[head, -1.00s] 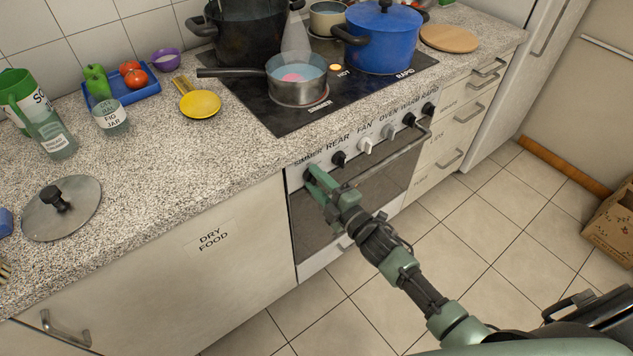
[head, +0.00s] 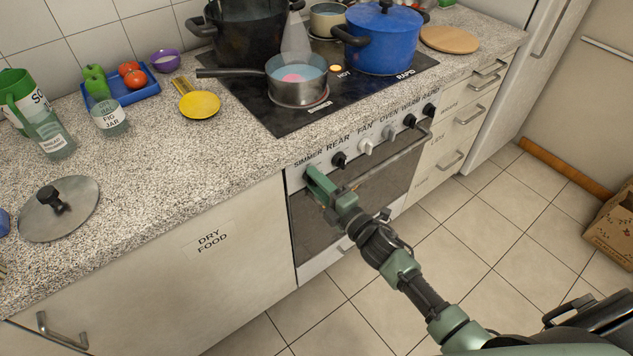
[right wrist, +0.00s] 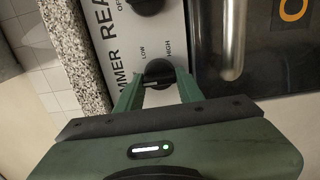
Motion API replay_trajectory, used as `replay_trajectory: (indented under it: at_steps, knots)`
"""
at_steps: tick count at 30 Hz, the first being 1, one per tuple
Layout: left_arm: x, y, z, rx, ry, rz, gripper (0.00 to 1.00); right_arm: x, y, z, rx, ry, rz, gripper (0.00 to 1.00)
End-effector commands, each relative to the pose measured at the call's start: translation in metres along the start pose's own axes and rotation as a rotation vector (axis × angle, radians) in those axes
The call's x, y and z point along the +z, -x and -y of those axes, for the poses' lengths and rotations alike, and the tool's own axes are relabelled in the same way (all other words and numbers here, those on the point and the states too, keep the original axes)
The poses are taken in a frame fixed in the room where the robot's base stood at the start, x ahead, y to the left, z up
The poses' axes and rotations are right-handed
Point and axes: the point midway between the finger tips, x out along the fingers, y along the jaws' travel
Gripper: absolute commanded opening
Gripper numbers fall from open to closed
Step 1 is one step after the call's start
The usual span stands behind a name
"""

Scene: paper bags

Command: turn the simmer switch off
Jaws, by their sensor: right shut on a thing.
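The simmer switch (right wrist: 158,71) is a round black knob at the left end of the stove's control panel (head: 352,148). In the right wrist view it sits between the two green fingers of my right gripper (right wrist: 157,84), which is shut on it. A pale mark shows on the knob's lower side, and LOW and HIGH are printed above it. I cannot read its setting for sure. In the head view my right gripper (head: 313,176) is at the panel below the SIMMER label and mostly hides the knob. My left gripper is out of view.
The rear knob (head: 339,159) is beside the simmer switch, with more knobs to the right. The oven handle (head: 395,160) runs close below them. A saucepan (head: 297,84) and a blue pot (head: 383,38) stand on the hob. The floor (head: 470,235) in front is clear.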

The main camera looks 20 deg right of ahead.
Motion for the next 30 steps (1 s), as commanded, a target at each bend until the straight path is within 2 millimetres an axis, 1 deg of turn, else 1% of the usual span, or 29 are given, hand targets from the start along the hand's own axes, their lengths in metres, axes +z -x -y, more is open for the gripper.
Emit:
replay_trajectory:
  at_steps: [1, 3, 11, 14, 17, 24, 27, 30]
  knots:
    - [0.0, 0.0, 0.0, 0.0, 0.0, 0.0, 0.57, -0.001, 0.0, 0.001, -0.003, 0.002, -0.001, 0.43]
    - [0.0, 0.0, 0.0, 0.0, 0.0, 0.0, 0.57, -0.001, 0.0, 0.001, -0.002, 0.002, -0.001, 0.58]
    - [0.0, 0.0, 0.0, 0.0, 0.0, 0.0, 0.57, 0.0, 0.0, 0.001, -0.001, 0.001, -0.001, 0.58]
    - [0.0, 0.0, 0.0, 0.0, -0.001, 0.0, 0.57, 0.0, 0.004, 0.001, -0.001, 0.0, 0.0, 0.58]
    - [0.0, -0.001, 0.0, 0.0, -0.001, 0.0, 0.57, 0.0, 0.016, 0.002, -0.003, 0.001, 0.0, 0.58]
    - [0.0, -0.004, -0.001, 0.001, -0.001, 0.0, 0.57, -0.001, 0.057, 0.003, -0.004, 0.0, -0.001, 0.58]
    - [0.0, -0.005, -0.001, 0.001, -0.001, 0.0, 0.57, 0.0, 0.07, 0.002, -0.003, 0.0, -0.001, 0.58]
    - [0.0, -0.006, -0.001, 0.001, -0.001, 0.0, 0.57, 0.0, 0.076, 0.001, -0.002, 0.0, -0.001, 0.58]
